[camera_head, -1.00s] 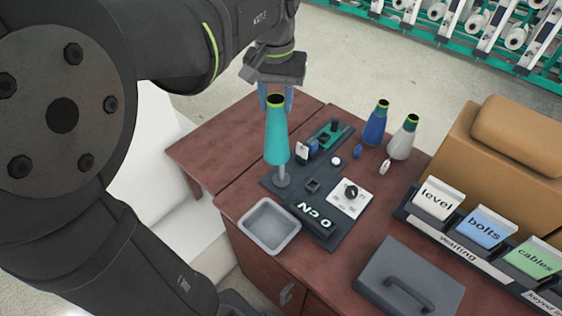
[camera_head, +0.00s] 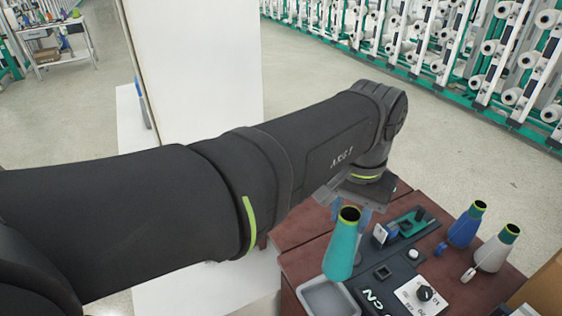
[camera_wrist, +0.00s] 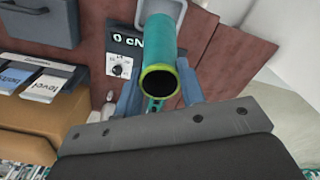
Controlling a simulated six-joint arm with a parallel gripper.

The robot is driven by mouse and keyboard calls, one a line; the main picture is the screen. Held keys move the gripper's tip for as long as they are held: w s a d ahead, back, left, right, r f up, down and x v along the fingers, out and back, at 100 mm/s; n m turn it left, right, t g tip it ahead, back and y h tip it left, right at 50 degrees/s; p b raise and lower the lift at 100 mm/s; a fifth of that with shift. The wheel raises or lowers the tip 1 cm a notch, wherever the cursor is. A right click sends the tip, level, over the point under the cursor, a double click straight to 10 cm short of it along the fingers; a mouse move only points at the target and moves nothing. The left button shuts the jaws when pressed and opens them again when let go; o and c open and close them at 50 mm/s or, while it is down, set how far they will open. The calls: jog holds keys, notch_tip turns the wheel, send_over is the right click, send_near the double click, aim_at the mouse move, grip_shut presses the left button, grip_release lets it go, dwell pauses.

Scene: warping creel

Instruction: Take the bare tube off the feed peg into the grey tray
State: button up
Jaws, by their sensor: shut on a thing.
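The bare tube (camera_head: 342,247) is a teal cone with a yellow-green rim and a dark open top. My gripper (camera_head: 362,212) is shut on it near the rim; the jaws are partly hidden behind it. In the wrist view the tube (camera_wrist: 162,50) stands between the two blue-grey fingers (camera_wrist: 160,92). The grey tray (camera_head: 322,300) is at the front left of the bench, and the tube's lower end overlaps its back edge in the picture. The feed peg (camera_head: 358,252) shows to the right of the tube, partly hidden by it.
A blue cone (camera_head: 466,226) and a white cone (camera_head: 495,250) stand at the right. A dial plate (camera_head: 424,295) and the dark panel lie close by. In the wrist view, labelled bins (camera_wrist: 40,85) and a dark handled box (camera_wrist: 40,22) also show.

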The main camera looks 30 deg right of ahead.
jog(key=shift+f, duration=0.15)
notch_tip(320, 180, down, 16)
dwell(1.3)
dwell(0.4)
jog(key=shift+f, duration=1.5)
jog(key=shift+f, duration=0.25)
